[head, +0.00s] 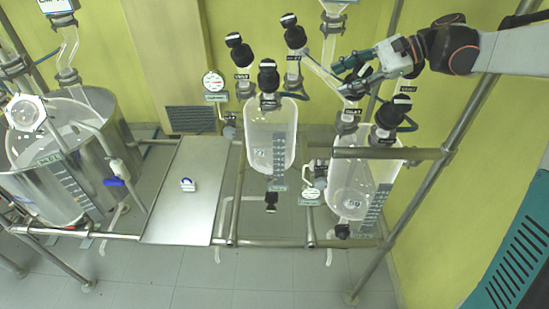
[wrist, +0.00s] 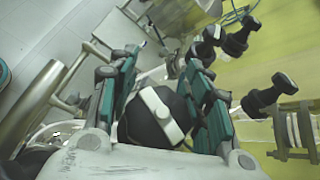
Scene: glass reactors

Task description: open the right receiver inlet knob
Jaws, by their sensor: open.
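The right receiver (head: 350,190) is a clear glass vessel with black knobs on its top. Its inlet knob, a round black cap with a white bar, shows in the wrist view (wrist: 158,115) between my fingers. In the head view my gripper (head: 342,76) reaches in from the right, just above the receiver's inlet label (head: 350,113), and mostly hides this knob. My gripper's teal fingers stand apart on either side of the knob in the wrist view (wrist: 163,65). I cannot tell whether either finger touches it.
Another black knob (head: 391,113) stands close to the right on the same receiver. The left receiver (head: 270,140) has several black knobs. A metal rail (head: 390,153) crosses the right receiver, and a slanted metal post (head: 440,150) stands to its right.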

